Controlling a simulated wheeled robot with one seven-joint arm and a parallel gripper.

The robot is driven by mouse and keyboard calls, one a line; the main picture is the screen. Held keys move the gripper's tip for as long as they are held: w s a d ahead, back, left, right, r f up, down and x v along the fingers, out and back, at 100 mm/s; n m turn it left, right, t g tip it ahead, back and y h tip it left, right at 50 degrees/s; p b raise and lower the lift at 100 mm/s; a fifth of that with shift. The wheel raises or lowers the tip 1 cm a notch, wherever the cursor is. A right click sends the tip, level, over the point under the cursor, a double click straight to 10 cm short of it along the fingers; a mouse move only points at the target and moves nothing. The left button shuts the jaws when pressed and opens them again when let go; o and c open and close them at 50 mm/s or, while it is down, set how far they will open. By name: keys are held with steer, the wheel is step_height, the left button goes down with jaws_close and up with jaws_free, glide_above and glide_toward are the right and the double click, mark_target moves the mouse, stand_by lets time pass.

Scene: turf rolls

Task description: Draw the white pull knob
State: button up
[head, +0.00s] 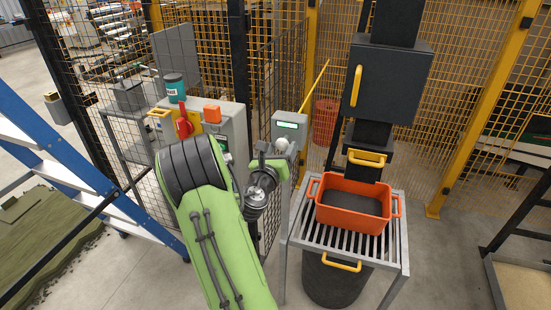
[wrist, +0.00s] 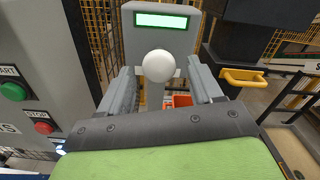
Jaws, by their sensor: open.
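The white pull knob (wrist: 159,65) is a round ball on the front of a grey box with a lit green display (wrist: 161,20). In the wrist view it sits between the two grey fingers of my gripper (wrist: 162,88), which is open. A gap shows on both sides of the knob, and I see no contact. In the head view the knob (head: 282,145) shows just below the display box (head: 289,127), beside my gripper (head: 270,160). My arm hides part of the post area below.
An orange crate (head: 383,220) with handles stands on a slatted metal table (head: 309,232) to the right. A dark cabinet (head: 397,85) with yellow handles rises behind it. A grey control box with a green START button (wrist: 13,91) and red STOP button (wrist: 43,128) stands close on the left.

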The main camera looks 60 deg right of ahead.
steer(key=s+a+b, duration=0.2)
steer(key=a+b, duration=0.9)
steer(key=a, duration=0.4)
steer(key=shift+s+b, duration=0.2)
steer(key=shift+b, duration=0.2)
steer(key=shift+f, duration=0.1)
